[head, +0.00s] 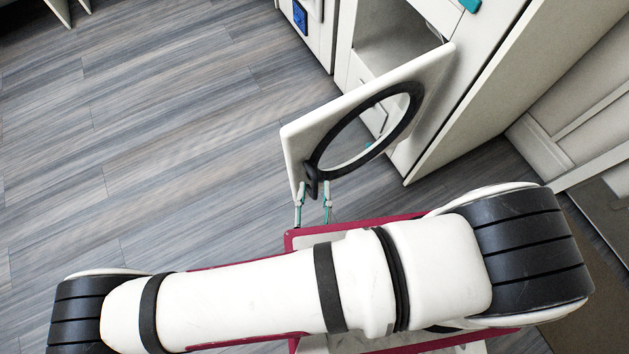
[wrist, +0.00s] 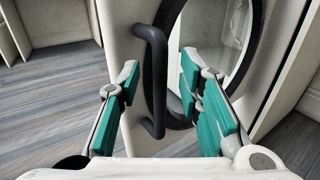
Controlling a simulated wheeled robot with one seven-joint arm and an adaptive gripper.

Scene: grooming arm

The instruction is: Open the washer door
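The washer door (head: 300,137) is a white panel with a black ring around a round window, and it stands swung out from the washer body. It also shows in the wrist view (wrist: 122,40). The black handle (wrist: 155,85) is a bar on the door's free edge side; in the head view it is small and dark (head: 311,181). My gripper (head: 313,190) is open at the handle, with teal-padded fingers. In the wrist view, my gripper (wrist: 160,78) has one finger on each side of the handle, with gaps visible on both sides.
The white washer body (head: 398,42) has its front opening uncovered behind the door. White cabinets (head: 560,80) stand to the right. The wood floor (head: 150,130) to the left is clear. My arm crosses the bottom of the head view.

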